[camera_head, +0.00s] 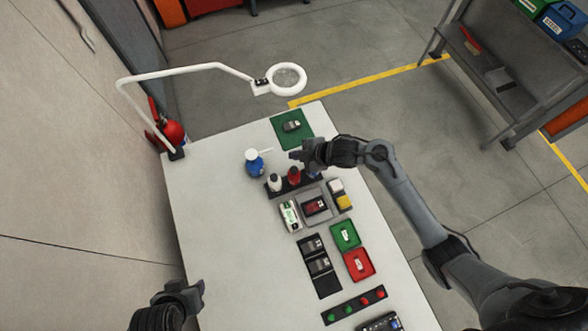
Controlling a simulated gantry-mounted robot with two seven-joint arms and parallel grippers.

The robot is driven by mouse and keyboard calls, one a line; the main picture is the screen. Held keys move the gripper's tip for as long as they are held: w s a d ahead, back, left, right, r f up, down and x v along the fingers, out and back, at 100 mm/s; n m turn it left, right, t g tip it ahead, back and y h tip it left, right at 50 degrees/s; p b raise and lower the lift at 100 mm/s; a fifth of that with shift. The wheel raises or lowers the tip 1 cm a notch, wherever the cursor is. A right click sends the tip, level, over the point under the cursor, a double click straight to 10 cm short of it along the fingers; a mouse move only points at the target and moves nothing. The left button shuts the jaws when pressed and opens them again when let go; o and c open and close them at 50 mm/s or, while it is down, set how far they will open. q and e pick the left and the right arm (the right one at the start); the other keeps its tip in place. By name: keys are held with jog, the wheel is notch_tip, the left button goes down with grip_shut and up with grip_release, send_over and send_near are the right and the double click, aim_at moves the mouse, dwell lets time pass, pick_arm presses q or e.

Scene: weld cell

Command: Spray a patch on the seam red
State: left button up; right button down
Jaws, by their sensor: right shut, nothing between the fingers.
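A dark rack (284,189) on the table holds a white-topped bottle (274,183) and a red bottle (294,175), with something blue (312,173) at its right end, partly hidden by my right arm. My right gripper (294,155) is shut and empty, just above and behind the red bottle in the picture; I cannot tell whether they touch. My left gripper (200,289) hangs at the lower left, away from the rack; its jaws do not show clearly. A grey part (291,126) lies on a green mat (280,138). I cannot make out a seam.
A blue bottle (254,162) with a white spout stands left of the rack. A magnifier lamp (287,78) arches over the table's far end. Green (338,244) and red (368,272) trays, a black tray (327,286) and a button strip (354,306) lie nearer. The table's left side is clear.

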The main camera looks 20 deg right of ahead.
jog(key=b, duration=0.5)
send_over(296, 171)
notch_tip(296, 171, down, 6)
jog(key=shift+r, duration=0.25)
jog(key=shift+f+b, duration=0.75)
jog(key=shift+f, duration=0.35)
jog(key=shift+f, duration=0.15)
dwell(0.6)
jog(key=shift+d+f, duration=0.1)
jog(key=shift+f, duration=0.15)
dwell(0.5)
